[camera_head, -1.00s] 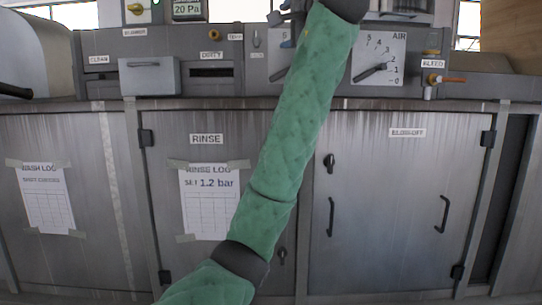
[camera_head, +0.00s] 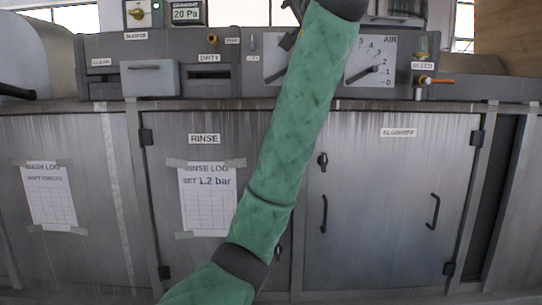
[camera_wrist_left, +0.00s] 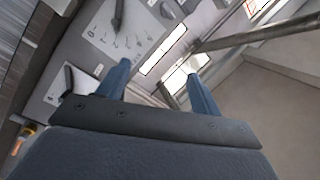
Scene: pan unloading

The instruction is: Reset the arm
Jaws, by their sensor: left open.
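My left arm, in a green quilted sleeve, rises from the bottom middle of the head view to the top edge. My left gripper (camera_head: 294,10) is partly in view at the top of the head view, in front of the control panel. In the left wrist view the gripper (camera_wrist_left: 158,84) shows two blue fingers set wide apart with nothing between them. Its fingers point past the panel toward the windows. My right gripper is in neither view.
The AIR dial plate (camera_head: 372,60) and the BLEED valve (camera_head: 430,80) with its orange handle are right of the arm. A drawer (camera_head: 150,78) is at left. Cabinet doors (camera_head: 385,215) with handles stand below. A grey bar (camera_wrist_left: 260,35) crosses the wrist view.

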